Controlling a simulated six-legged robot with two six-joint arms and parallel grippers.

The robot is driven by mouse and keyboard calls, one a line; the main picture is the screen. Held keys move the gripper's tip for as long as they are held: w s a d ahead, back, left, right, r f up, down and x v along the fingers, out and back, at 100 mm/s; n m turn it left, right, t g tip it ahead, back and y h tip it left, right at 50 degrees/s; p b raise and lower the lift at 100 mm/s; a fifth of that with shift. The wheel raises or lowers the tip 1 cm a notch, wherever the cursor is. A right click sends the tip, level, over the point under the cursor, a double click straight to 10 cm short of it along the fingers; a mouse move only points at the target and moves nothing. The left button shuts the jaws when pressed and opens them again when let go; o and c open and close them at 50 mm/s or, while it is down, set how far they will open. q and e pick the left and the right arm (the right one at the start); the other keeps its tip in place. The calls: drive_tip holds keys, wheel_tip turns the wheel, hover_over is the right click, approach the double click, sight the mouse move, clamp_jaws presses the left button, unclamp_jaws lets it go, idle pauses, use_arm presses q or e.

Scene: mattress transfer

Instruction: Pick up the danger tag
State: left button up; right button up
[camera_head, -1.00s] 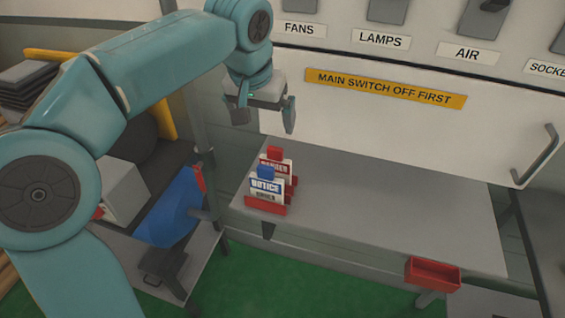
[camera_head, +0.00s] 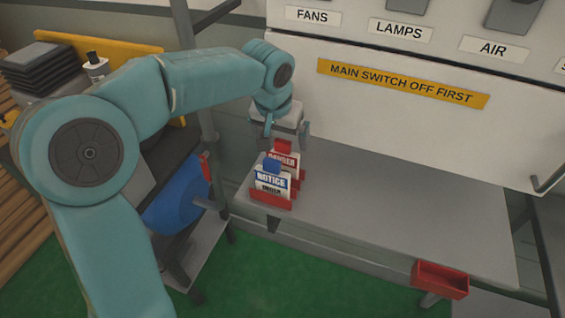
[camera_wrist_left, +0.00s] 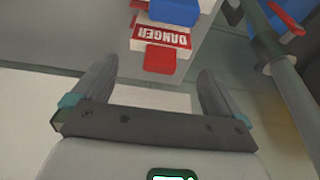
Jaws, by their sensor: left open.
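The danger tag (camera_head: 286,158) is white and red with a red top tab. It stands in a red holder (camera_head: 270,198) on the grey table, behind a blue-tabbed notice tag (camera_head: 271,181). In the left wrist view the danger tag (camera_wrist_left: 161,38) lies ahead, between and just beyond the fingertips, with its red tab (camera_wrist_left: 160,59) nearest. My left gripper (camera_head: 286,140) is open and empty, just above and behind the tags. It also shows in the left wrist view (camera_wrist_left: 157,80). My right gripper is not in view.
The grey table (camera_head: 400,210) is bare to the right of the holder. A red bin (camera_head: 440,280) hangs at its front edge. A white switch panel (camera_head: 400,110) rises behind. A dark post (camera_head: 205,110) and a blue object (camera_head: 178,198) stand left.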

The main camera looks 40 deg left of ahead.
sight(283, 141)
use_arm(q)
drive_tip(key=x, duration=0.4)
drive_tip(key=shift+w+f, duration=0.15)
drive_tip(key=shift+f, duration=0.35)
drive_tip(key=shift+w+f, duration=0.1)
drive_tip(key=c, duration=1.1)
drive_tip(key=shift+c, duration=0.2)
